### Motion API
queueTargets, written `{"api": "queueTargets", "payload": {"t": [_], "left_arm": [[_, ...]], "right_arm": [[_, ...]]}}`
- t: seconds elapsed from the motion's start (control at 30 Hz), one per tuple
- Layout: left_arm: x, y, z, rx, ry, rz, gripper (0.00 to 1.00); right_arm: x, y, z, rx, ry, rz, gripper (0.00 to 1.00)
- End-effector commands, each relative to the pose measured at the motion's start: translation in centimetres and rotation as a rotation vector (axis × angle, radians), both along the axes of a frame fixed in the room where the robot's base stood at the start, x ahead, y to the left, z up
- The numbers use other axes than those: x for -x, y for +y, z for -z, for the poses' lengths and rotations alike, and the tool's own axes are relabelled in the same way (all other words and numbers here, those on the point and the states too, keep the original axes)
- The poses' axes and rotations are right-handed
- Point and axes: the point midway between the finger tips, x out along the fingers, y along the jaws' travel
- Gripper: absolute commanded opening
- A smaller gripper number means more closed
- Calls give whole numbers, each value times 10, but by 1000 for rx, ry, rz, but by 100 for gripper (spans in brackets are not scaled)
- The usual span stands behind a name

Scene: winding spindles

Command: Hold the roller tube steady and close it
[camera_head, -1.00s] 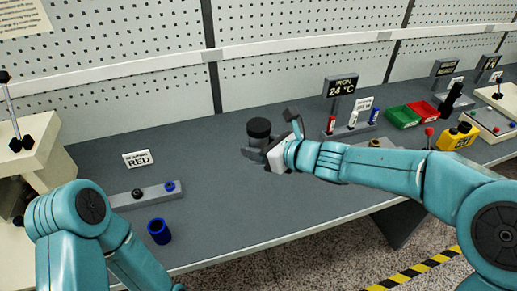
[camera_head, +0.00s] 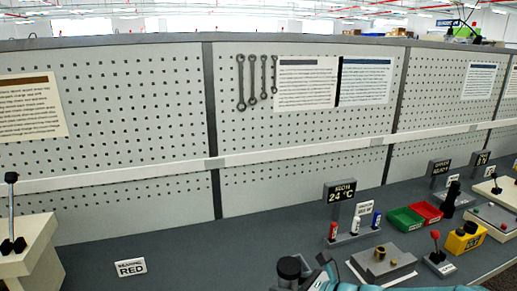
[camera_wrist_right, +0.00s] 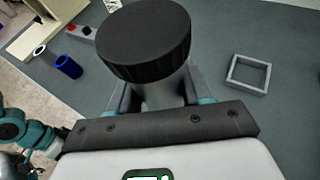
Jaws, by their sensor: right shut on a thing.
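The roller tube (camera_wrist_right: 168,88) is a grey cylinder with a wide black ribbed cap (camera_wrist_right: 145,38) on its upper end. In the right wrist view it stands between the jaws of my right gripper (camera_wrist_right: 165,103), which is shut on its grey body below the cap. In the head view the black cap (camera_head: 290,267) shows at the bottom edge, with the gripper mostly cut off below. I cannot tell whether the cap is fully seated. My left gripper is not in view; part of my left arm shows at the lower left of the right wrist view.
A blue cylinder (camera_wrist_right: 68,67) and a bar with studs (camera_wrist_right: 82,31) are left in the wrist view; an empty square frame (camera_wrist_right: 248,74) is right.

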Motion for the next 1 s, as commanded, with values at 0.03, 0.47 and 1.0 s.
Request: {"api": "queueTargets", "payload": {"t": [0.03, 0.47, 1.0], "left_arm": [[0, 0, 0, 0, 0, 0, 74], [0, 0, 0, 0, 0, 0, 74], [0, 0, 0, 0, 0, 0, 74]], "right_arm": [[6, -18, 15, -2, 7, 0, 0], [97, -116, 100, -3, 2, -68, 0], [114, -126, 107, -1, -3, -74, 0]]}}
